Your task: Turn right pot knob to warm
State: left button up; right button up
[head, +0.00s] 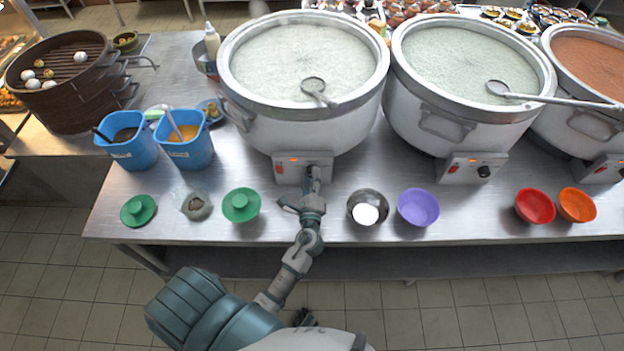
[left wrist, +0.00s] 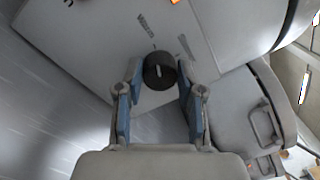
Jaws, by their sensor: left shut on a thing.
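My left gripper (head: 313,180) is at the control box (head: 288,167) of the leftmost large pot (head: 300,120) in the head view. In the left wrist view, its two blue-padded fingers (left wrist: 158,92) are shut on the sides of a round black knob (left wrist: 158,68) with a short pale pointer mark. In the head view the gripper mostly hides this knob. The middle pot (head: 465,115) has its own black knob (head: 484,171), which nothing touches. My right gripper is not in view.
Blue containers (head: 130,153) stand left. A ladle (head: 545,99) extends from the middle pot over the right one (head: 590,80).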

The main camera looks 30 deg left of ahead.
pick_arm(q)
jog(key=shift+f+n, duration=0.15)
jog(key=shift+n, duration=0.25)
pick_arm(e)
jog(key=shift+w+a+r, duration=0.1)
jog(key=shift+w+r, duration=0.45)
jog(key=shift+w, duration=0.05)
pick_arm(q)
jog(key=o, duration=0.9)
jog(key=shift+o, duration=1.2)
jog(key=shift+w, duration=0.2)
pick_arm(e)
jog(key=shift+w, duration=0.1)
pick_arm(q)
jog(key=shift+s, duration=0.25)
jog(key=v, duration=1.1)
jog(key=shift+s+d, duration=0.15)
jog(key=shift+d, duration=0.2)
